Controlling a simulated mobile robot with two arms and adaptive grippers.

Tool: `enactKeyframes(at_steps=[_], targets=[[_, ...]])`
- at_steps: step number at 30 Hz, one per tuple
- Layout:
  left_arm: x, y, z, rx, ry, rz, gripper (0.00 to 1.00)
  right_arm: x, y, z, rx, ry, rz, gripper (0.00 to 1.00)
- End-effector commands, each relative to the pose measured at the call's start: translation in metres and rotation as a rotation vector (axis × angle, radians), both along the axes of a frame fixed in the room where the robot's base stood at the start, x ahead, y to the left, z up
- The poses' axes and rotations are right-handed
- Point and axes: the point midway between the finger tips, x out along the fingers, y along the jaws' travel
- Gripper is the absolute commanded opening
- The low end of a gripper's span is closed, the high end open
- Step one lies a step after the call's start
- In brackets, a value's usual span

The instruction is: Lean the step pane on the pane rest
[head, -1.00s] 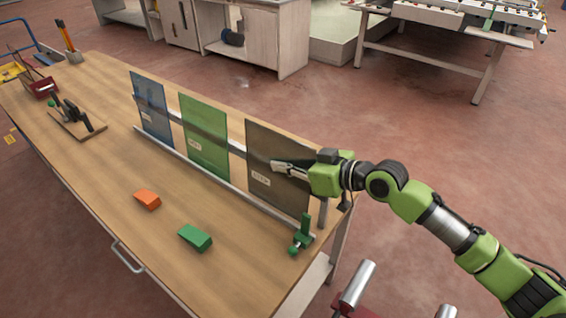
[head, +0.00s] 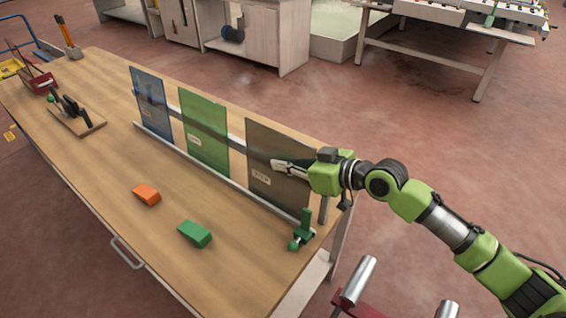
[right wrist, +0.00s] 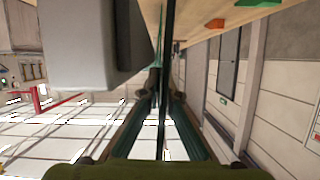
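The step pane (head: 277,165), a dark, see-through sheet with a small white label, stands at the right end of the row of panes. It leans back slightly at the pane rest, whose rail (head: 165,143) runs along the foot of the row. My right gripper (head: 283,167) is at the pane's right edge, one finger across its front face. In the right wrist view the pane (right wrist: 166,50) shows edge-on between the fingers (right wrist: 164,100), which look closed on it. Whether its lower edge touches the rail is hard to tell. My left gripper is not in view.
A blue pane (head: 150,103) and a green pane (head: 204,132) stand to the left. A green clamp-like piece (head: 303,230) is by the rail's right end. Orange (head: 146,195) and green (head: 195,234) blocks lie on the bench, whose front is mostly clear.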

Motion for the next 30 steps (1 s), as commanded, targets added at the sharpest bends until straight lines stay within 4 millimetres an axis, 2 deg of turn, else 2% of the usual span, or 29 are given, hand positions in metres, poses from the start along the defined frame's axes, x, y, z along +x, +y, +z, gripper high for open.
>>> enactKeyframes(at_steps=[19,21,22,30], targets=[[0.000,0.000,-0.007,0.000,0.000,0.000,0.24,0.000,0.001,-0.007,0.004,-0.004,0.000,0.00],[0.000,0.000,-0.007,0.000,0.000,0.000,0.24,0.000,0.001,-0.007,0.003,-0.004,-0.001,0.19],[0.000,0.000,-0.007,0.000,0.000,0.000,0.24,0.000,0.001,-0.007,0.003,-0.004,-0.001,0.24],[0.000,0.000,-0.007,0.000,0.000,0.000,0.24,0.000,-0.001,-0.012,-0.005,0.004,-0.003,0.24]])
